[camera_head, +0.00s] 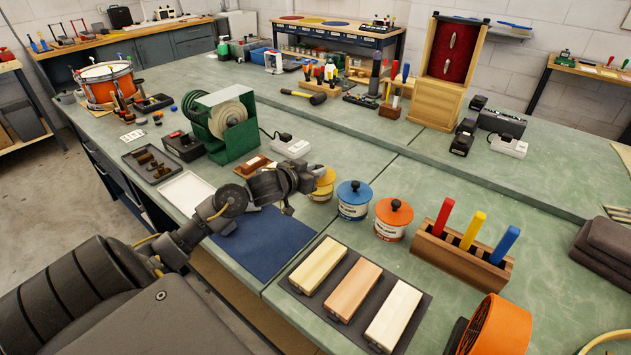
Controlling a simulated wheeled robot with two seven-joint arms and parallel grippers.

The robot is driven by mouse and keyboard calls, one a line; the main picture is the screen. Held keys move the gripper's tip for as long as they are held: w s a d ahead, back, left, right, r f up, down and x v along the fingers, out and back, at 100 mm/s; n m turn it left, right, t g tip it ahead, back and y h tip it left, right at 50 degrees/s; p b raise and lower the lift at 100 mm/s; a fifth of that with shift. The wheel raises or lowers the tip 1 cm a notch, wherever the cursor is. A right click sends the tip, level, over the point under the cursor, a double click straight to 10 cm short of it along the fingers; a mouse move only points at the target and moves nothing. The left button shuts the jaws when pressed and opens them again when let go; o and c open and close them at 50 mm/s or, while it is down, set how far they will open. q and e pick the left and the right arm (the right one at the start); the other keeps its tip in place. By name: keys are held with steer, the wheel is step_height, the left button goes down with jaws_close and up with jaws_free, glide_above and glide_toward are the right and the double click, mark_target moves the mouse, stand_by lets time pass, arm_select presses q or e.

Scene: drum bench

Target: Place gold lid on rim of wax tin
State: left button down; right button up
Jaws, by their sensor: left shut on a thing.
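The gold lid (327,176) shows just right of my left gripper (310,179), which is shut on it. The gripper hides the lid's left part and its knob. The wax tin (321,196) is right below the lid, mostly covered by lid and gripper. I cannot tell whether the lid touches the tin's rim or is just above it. My right gripper is not in view.
A blue-lidded tin (353,207) and an orange-lidded tin (392,229) stand close to the right. A blue mat (262,245) lies in front. A dark tray with three blocks (343,335) and a wooden rack of coloured handles (455,258) are nearer.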

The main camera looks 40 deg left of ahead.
arm_select(q)
steer(key=shift+w+f, duration=0.15)
steer(key=shift+f, duration=1.65)
steer(key=shift+w+f, duration=0.1)
steer(key=shift+f, duration=0.1)
steer(key=c, duration=1.2)
jaws_free()
steer(key=shift+c, duration=0.2)
steer(key=shift+r, duration=0.15)
